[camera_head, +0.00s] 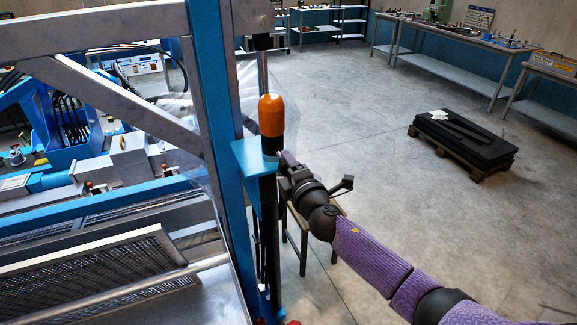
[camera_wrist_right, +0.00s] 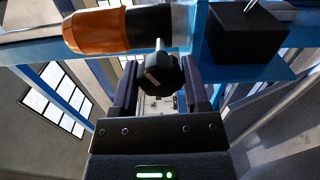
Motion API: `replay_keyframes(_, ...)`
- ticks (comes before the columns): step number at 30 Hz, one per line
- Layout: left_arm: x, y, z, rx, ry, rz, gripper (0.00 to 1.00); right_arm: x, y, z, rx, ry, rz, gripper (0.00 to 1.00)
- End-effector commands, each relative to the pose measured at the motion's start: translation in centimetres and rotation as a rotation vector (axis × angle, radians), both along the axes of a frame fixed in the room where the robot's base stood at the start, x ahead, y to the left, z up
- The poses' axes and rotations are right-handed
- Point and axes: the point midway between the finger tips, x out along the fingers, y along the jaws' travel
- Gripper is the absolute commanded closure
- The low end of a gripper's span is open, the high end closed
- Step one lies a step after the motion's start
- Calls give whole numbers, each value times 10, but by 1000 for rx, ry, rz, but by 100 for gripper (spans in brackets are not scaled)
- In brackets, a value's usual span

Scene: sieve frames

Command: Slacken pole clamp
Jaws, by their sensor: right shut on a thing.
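The pole (camera_head: 262,70) stands upright against a blue post, with an orange part (camera_head: 271,115) on it. The orange part also shows at the top left of the right wrist view (camera_wrist_right: 95,31), lying sideways there. A black clamp knob (camera_wrist_right: 161,74) on a thin metal stem sits between the fingers of my right gripper (camera_wrist_right: 160,88), which is shut on it. In the head view my right gripper (camera_head: 287,164) reaches the pole from the right, beside the blue bracket (camera_head: 252,158); the knob is hidden there. My left gripper is not in view.
A black block (camera_wrist_right: 246,38) sits right of the knob in the wrist view. A blue-framed machine with a perforated metal tray (camera_head: 90,275) fills the left. A small table (camera_head: 303,240) stands behind my right arm. A pallet with dark slabs (camera_head: 465,135) lies on otherwise open floor.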

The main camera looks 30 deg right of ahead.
Motion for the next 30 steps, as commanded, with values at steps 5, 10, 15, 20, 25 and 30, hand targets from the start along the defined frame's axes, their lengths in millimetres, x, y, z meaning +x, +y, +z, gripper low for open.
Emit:
replay_keyframes(5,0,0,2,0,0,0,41,0,0,0,-166,11,0,100)
replay_keyframes(10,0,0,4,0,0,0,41,0,0,-1,-327,22,0,100)
replay_keyframes(15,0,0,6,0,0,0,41,0,0,-1,-488,31,0,100)
replay_keyframes(20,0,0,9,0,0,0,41,0,0,0,-637,40,1,100)
replay_keyframes(25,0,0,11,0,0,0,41,0,0,-1,-780,48,2,100)
replay_keyframes(30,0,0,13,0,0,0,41,0,0,-1,-894,53,2,100)
